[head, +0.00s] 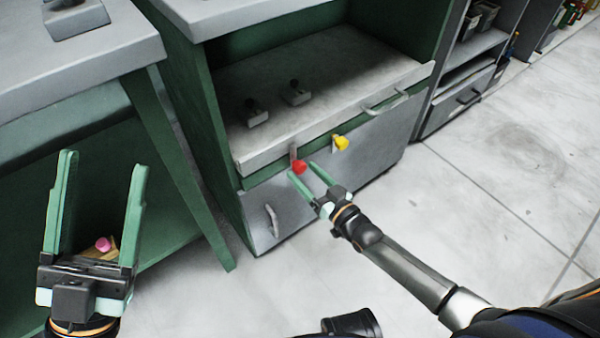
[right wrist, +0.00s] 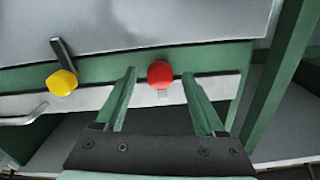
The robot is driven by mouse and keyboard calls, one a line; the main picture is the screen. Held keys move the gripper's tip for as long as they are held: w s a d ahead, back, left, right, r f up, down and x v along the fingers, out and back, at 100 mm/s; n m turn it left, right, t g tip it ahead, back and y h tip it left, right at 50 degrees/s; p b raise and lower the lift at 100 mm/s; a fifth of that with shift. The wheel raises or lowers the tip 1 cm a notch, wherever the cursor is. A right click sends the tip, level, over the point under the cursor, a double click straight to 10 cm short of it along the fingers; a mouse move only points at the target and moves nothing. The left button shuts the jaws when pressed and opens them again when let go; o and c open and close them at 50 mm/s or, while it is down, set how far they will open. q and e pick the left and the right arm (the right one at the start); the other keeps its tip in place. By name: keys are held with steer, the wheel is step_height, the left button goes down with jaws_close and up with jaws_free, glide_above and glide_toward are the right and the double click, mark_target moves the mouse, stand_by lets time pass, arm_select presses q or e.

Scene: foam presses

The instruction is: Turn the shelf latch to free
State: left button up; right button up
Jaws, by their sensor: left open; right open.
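A red latch knob (head: 300,167) sits on the green rail below the pull-out shelf (head: 335,115). Its short pale bar points up over the shelf's front edge. A yellow latch knob (head: 341,143) sits further right on the rail, its bar pointing down over the lower front. In the right wrist view the red knob (right wrist: 160,74) lies between the fingertips of my open right gripper (right wrist: 158,76), and the yellow knob (right wrist: 62,82) is outside them, to the left. I cannot tell whether the fingers touch the red knob. My left gripper (head: 104,160) is open and empty, far left.
The shelf has a handle (head: 386,104) and carries two small dark-knobbed blocks. The lower grey front (head: 330,190) has its own handle (head: 272,221). A table (head: 85,70) stands at left. A pink knob (head: 103,244) shows behind my left gripper. Floor at right is clear.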

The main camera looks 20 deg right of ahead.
mark_target(297, 160)
steer(key=shift+b+x, duration=0.35)
steer(key=shift+x, duration=1)
steer(key=shift+c, duration=0.4)
jaws_close()
